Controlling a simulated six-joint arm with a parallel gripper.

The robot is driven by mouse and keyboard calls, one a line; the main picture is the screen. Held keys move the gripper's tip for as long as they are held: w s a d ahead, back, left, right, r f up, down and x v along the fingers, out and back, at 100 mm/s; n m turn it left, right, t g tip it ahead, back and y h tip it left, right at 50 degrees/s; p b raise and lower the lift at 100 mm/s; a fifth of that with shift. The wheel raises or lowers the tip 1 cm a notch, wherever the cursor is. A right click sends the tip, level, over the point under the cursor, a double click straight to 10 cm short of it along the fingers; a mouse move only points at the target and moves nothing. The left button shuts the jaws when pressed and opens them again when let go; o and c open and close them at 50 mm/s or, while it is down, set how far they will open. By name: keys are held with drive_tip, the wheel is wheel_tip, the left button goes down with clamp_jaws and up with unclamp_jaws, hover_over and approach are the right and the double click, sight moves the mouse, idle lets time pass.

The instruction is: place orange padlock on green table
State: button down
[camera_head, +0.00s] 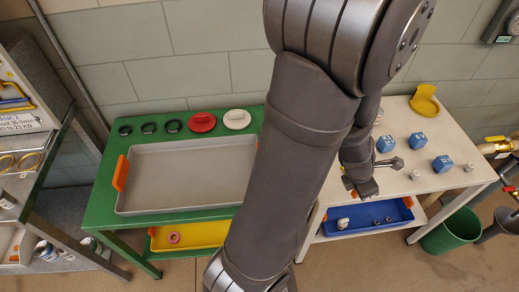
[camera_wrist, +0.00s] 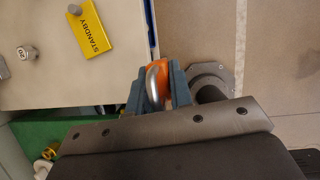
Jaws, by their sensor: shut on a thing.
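The orange padlock (camera_wrist: 160,68) with its silver shackle shows in the wrist view, between the two blue-grey fingers of my gripper (camera_wrist: 158,92), which are shut on it. In the head view my gripper (camera_head: 363,188) is at the front left part of the white table, and I cannot make out the padlock there. The green table (camera_head: 105,203) stands at the left in the head view, to the left of my gripper. My arm hides its right part.
A large grey tray (camera_head: 180,207) with orange handles covers most of the green table. Several black rings, a red disc (camera_head: 202,122) and a white disc (camera_head: 237,119) line its back edge. The white table (camera_head: 440,183) holds blue blocks and a yellow part (camera_head: 424,101).

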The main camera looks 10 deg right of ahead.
drive_tip(key=w+a, duration=0.3)
drive_tip(key=w, duration=0.7)
drive_tip(key=w+a, duration=0.4)
drive_tip(key=w, duration=0.6)
drive_tip(key=w+a+m, duration=0.1)
drive_tip(key=w+a, duration=0.7)
drive_tip(key=a, duration=0.2)
drive_tip(key=w+a, duration=0.8)
drive_tip(key=a, duration=0.3)
hover_over(114, 161)
drive_tip(key=s+d, duration=0.2)
drive_tip(key=s, duration=0.1)
drive_tip(key=shift+g, duration=0.3)
drive_tip(key=f, duration=1)
drive_tip(key=shift+d+f, duration=0.2)
drive_tip(key=shift+f, duration=0.2)
